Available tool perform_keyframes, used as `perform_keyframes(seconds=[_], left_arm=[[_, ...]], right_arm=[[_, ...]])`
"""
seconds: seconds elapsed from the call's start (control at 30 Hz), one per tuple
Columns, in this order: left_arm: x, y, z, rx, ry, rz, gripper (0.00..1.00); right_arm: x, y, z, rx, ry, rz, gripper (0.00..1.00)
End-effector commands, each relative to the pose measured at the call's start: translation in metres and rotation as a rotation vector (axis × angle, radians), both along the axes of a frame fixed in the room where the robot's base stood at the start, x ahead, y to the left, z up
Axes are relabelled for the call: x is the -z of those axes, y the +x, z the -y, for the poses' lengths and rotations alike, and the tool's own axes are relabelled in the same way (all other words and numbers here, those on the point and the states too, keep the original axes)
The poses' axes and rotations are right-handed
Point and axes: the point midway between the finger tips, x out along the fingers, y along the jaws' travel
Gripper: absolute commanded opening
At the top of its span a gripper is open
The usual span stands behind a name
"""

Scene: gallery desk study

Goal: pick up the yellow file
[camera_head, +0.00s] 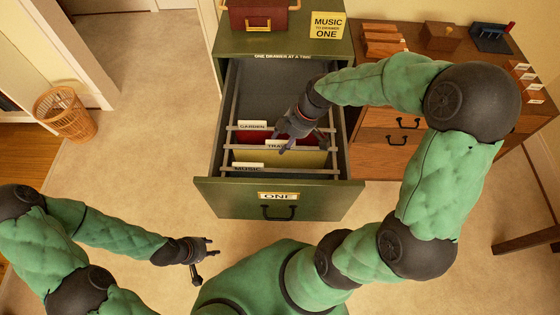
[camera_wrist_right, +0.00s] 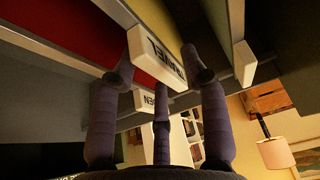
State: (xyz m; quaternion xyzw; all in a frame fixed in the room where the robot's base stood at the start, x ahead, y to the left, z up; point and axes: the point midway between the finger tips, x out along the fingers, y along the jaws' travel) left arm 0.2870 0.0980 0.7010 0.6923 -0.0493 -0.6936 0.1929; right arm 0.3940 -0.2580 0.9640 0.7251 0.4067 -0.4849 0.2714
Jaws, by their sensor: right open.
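The yellow file (camera_head: 305,158) hangs in the open drawer, its white tab partly hidden by my right gripper. In the right wrist view the yellow file (camera_wrist_right: 158,20) shows with a white tab (camera_wrist_right: 165,62) between my fingers. My right gripper (camera_head: 293,145) points down into the drawer at the tab, open; its fingers (camera_wrist_right: 163,85) are spread around the tab, and I cannot tell whether they touch it. My left gripper (camera_head: 207,258) is empty, with its fingers apart, low and left of the cabinet.
A dark red file tabbed GARDEN (camera_head: 253,125) hangs behind, and a MUSIC tab (camera_head: 248,168) is in front. The green drawer (camera_head: 225,195) has metal rails across. A wooden desk (camera_head: 395,165) stands right, a wicker basket (camera_head: 64,114) left. Carpet lies clear at left.

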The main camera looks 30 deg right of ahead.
Motion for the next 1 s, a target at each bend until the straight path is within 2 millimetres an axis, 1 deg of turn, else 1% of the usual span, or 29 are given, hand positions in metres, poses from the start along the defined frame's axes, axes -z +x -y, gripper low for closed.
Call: perform_keyframes(seconds=[0.03, 0.27, 0.37, 0.5, 0.6, 0.87, 0.9, 0.97, 1.0], left_arm=[[0.002, 0.000, 0.000, 0.000, 0.000, 0.000, 0.40], [0.004, 0.000, 0.000, 0.000, 0.000, 0.000, 0.40], [0.009, 0.000, 0.000, 0.000, 0.000, 0.000, 0.40], [0.016, 0.000, 0.000, 0.000, 0.000, 0.000, 0.40], [0.018, 0.000, 0.000, 0.000, 0.000, 0.000, 0.40], [0.017, 0.000, 0.000, 0.000, 0.000, 0.000, 0.40], [0.017, 0.000, 0.000, 0.000, 0.000, 0.000, 0.40], [0.017, 0.000, 0.000, 0.000, 0.000, 0.000, 0.40], [0.017, 0.000, 0.000, 0.000, 0.000, 0.000, 0.40]], right_arm=[[0.005, 0.001, -0.002, 0.000, 0.000, -0.001, 0.45], [0.015, 0.003, -0.004, 0.000, 0.000, 0.000, 0.45], [0.026, 0.005, -0.007, 0.000, 0.001, -0.002, 0.45], [0.046, 0.009, -0.013, 0.000, 0.002, -0.003, 0.45], [0.055, 0.012, -0.016, 0.001, 0.001, -0.001, 0.45], [0.057, 0.013, -0.017, 0.002, -0.001, 0.001, 0.45], [0.057, 0.013, -0.017, 0.002, -0.001, 0.001, 0.34], [0.057, 0.013, -0.017, 0.002, -0.001, 0.001, 0.17], [0.057, 0.013, -0.017, 0.002, -0.001, 0.001, 0.06]])
